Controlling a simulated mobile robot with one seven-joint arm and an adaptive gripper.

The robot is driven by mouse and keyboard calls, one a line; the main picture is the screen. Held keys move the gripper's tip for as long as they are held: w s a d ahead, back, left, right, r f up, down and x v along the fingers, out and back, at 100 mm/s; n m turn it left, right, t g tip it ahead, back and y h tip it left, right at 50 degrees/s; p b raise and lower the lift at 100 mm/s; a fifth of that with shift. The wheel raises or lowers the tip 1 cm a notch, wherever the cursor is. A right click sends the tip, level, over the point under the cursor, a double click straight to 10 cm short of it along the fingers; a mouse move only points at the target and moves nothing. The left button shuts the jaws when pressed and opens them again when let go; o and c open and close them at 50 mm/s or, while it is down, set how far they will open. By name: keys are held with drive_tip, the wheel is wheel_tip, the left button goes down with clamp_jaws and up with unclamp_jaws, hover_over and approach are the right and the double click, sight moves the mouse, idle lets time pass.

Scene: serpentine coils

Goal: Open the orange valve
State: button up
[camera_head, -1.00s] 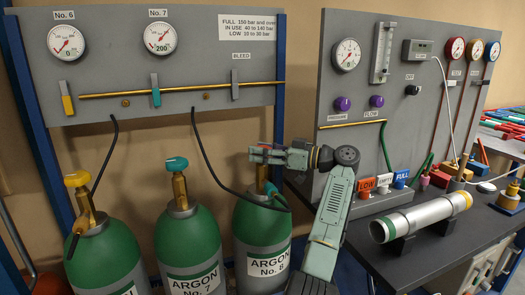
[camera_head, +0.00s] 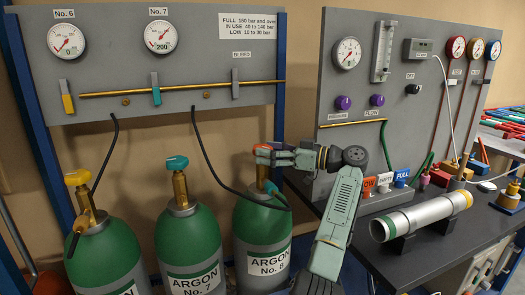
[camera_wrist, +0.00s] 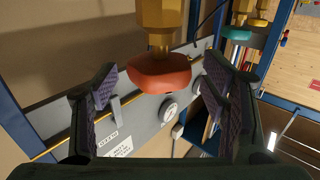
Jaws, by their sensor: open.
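The orange valve knob (camera_wrist: 160,73) sits on a brass stem (camera_wrist: 159,20) and lies between the open fingers of my gripper (camera_wrist: 160,66) in the wrist view. I see a gap on each side of it. In the head view, my gripper (camera_head: 270,153) is at the top of the green Argon No. 8 cylinder (camera_head: 262,222), and a bit of the orange knob (camera_head: 263,147) shows there. The fingers partly hide the knob and stem. The No. 7 cylinder (camera_head: 189,240) has a teal knob (camera_head: 176,163); the leftmost cylinder (camera_head: 103,255) has a yellow-orange knob (camera_head: 77,177).
A grey panel (camera_head: 200,50) with gauges and a brass pipe stands behind the cylinders. A second panel (camera_head: 340,90) and a dark bench (camera_head: 430,255) with a silver tube (camera_head: 420,217) are on the right. A black hose (camera_head: 208,160) hangs near the No. 8 cylinder.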

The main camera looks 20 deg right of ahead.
drive_tip(key=v, duration=0.9)
drive_tip(key=shift+s+d, duration=0.25)
